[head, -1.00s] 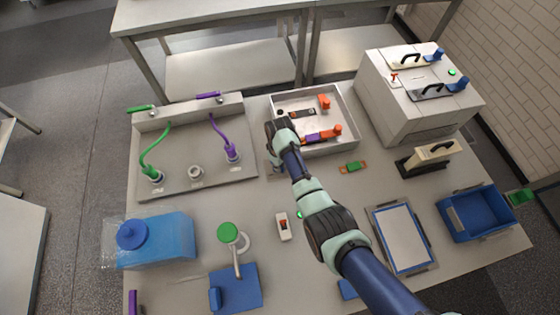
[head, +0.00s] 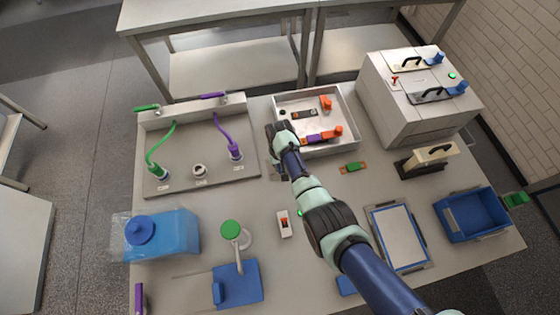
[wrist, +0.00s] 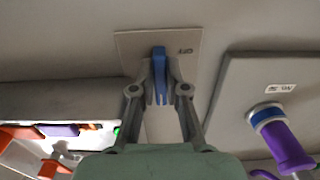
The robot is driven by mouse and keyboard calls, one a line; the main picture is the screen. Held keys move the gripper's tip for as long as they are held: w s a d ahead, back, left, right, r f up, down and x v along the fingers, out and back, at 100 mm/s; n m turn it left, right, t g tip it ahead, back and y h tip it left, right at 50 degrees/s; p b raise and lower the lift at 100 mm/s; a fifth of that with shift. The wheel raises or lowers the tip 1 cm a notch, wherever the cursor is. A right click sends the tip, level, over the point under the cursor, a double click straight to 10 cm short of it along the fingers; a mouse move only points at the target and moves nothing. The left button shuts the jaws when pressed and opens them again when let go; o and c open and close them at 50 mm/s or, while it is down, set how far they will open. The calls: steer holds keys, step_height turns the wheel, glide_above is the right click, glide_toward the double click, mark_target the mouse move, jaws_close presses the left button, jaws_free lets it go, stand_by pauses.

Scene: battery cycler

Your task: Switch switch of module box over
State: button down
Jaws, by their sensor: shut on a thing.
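My gripper (wrist: 160,92) is shut on a blue switch lever (wrist: 159,62), with one finger on each side of it. The lever stands out from a flat beige plate (wrist: 130,50) with a small label, seen upside down, that seems to read OFF. In the head view my gripper (head: 277,165) is low over the table, between the grey connector panel and the metal tray. There my arm hides the lever and most of its plate. I cannot tell from the head view which way the lever leans.
The metal tray (head: 353,112) with orange-ended parts lies just right of my gripper. The grey connector panel (head: 205,185) with green and purple connectors lies left. A white cabinet (head: 400,115) stands at right. A small white box (head: 284,226) with a red switch sits in front.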

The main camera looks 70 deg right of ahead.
stand_by(0.4)
steer(key=c, duration=1.2)
jaws_free()
steer(key=shift+r, duration=0.1)
step_height(320, 180, up, 12)
steer(key=shift+f, duration=0.1)
